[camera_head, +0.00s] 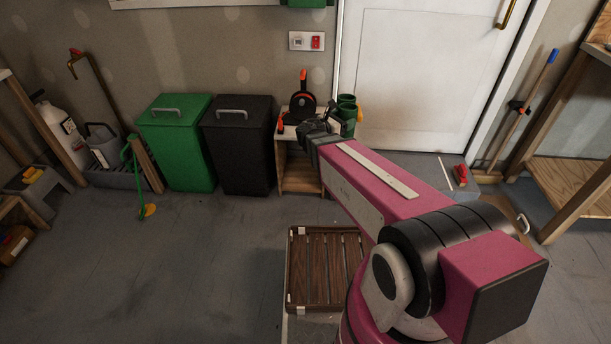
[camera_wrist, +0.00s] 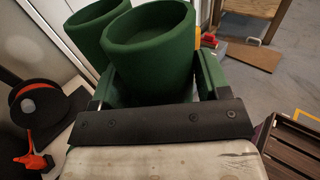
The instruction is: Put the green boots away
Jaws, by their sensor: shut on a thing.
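The pair of green boots (camera_head: 347,108) is at the top of the small wooden shelf, in front of the white door. In the wrist view both round boot tops show, the nearer boot (camera_wrist: 150,45) large and the other boot (camera_wrist: 88,32) behind it to the left. My gripper (camera_head: 328,126) is shut on the nearer boot, with a finger on each side of it. The boots' lower parts are hidden, so I cannot tell whether they rest on the shelf. A brown slatted tray (camera_head: 293,262) lies low in front of my base.
The small wooden shelf (camera_head: 300,180) bears a black and orange tool (camera_head: 302,104). Black (camera_head: 240,150) and green (camera_head: 178,150) bins stand left of it. A wooden workbench (camera_head: 565,190) is at right. The floor at left front is clear.

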